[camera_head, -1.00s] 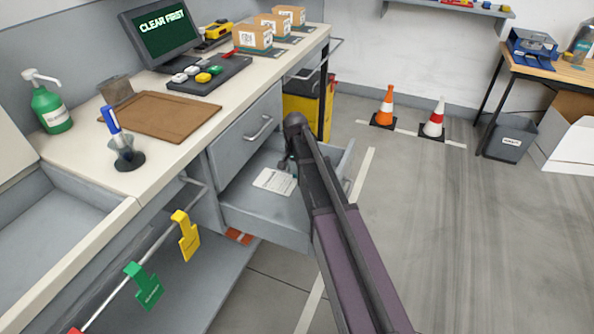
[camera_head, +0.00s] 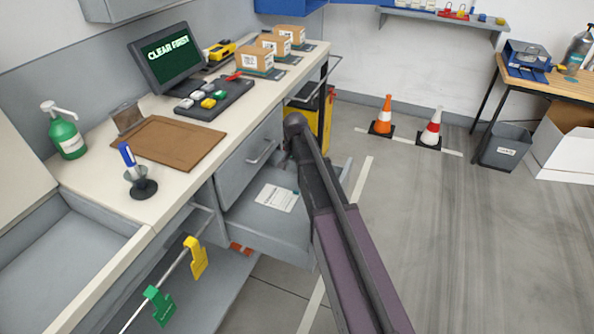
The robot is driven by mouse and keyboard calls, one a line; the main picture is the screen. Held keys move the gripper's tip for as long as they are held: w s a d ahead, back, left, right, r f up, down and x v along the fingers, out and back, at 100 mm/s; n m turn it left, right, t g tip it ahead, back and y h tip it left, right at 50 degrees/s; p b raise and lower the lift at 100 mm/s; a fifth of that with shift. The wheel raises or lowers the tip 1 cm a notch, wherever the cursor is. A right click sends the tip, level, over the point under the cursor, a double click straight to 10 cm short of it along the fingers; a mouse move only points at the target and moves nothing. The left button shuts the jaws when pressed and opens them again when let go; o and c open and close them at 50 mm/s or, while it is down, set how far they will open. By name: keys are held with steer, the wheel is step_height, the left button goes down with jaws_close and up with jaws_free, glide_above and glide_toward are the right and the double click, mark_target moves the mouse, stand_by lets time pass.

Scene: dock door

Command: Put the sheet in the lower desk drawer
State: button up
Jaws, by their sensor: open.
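The white printed sheet (camera_head: 276,197) lies flat inside the lower desk drawer (camera_head: 262,238), which is pulled open. The upper drawer (camera_head: 250,160) above it is shut. My arm reaches down over the right side of the open drawer. My gripper (camera_head: 295,187) is mostly hidden behind my arm, with only a small part showing just right of the sheet. It is open, and the sheet lies apart from it on the drawer floor.
The desk top holds a brown clipboard (camera_head: 168,143), a pen stand (camera_head: 138,185), a green pump bottle (camera_head: 65,135), a monitor (camera_head: 165,58) and small boxes (camera_head: 270,45). Tags hang on a rail (camera_head: 180,270) at front left. The floor right of my arm is clear up to two cones.

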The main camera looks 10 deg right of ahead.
steer(key=shift+r+p, duration=0.75)
steer(key=shift+r, duration=0.25)
